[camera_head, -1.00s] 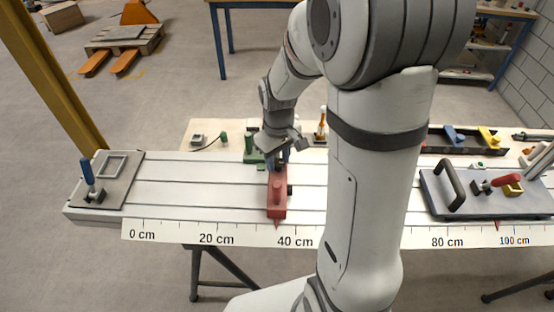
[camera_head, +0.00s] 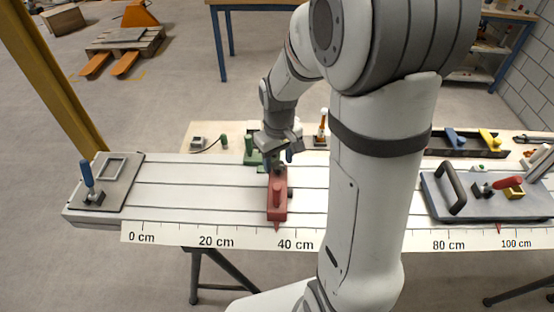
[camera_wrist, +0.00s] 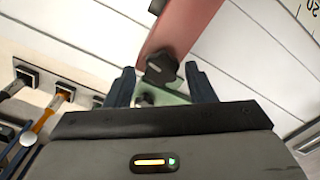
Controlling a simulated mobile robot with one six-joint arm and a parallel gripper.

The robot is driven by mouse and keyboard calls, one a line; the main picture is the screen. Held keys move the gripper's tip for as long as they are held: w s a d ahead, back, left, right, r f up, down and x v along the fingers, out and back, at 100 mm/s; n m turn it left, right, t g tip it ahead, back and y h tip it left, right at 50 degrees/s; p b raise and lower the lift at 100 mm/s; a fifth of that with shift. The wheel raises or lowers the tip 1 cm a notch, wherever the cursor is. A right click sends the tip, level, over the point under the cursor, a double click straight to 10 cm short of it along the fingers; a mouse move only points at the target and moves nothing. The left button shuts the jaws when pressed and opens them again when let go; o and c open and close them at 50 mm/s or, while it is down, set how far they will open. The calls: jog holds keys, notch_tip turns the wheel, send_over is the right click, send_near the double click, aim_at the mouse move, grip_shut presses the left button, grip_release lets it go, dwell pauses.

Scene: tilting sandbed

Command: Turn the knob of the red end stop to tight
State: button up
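The red end stop (camera_head: 277,205) lies across the pale grooved bed, its pointer near the 35 cm mark of the scale. It also shows in the wrist view (camera_wrist: 185,22), running up out of frame. Its black lobed knob (camera_wrist: 160,68) appears in the wrist view between my two fingertips, with a gap on each side. My gripper (camera_wrist: 160,76) is open, its dark fingers spread around the knob without visible contact. In the head view my gripper (camera_head: 278,168) is at the far end of the red stop. The knob's tightness cannot be read.
A green block (camera_head: 252,150) stands just behind my gripper. An orange-handled tool (camera_head: 322,128) is on the back board. A blue-handled clamp (camera_head: 89,180) is at the bed's left end; a grey plate with a black handle (camera_head: 452,187) is at the right. The left bed is clear.

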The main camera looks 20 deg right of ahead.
aim_at(278, 164)
jog(key=shift+o, duration=0.7)
jog(key=shift+s, duration=0.1)
notch_tip(278, 164, up, 8)
jog(key=shift+f, duration=0.15)
jog(key=s+r+m+t, duration=0.3)
jog(key=s+r, duration=0.1)
jog(key=s, duration=1)
jog(key=shift+s+a, duration=0.2)
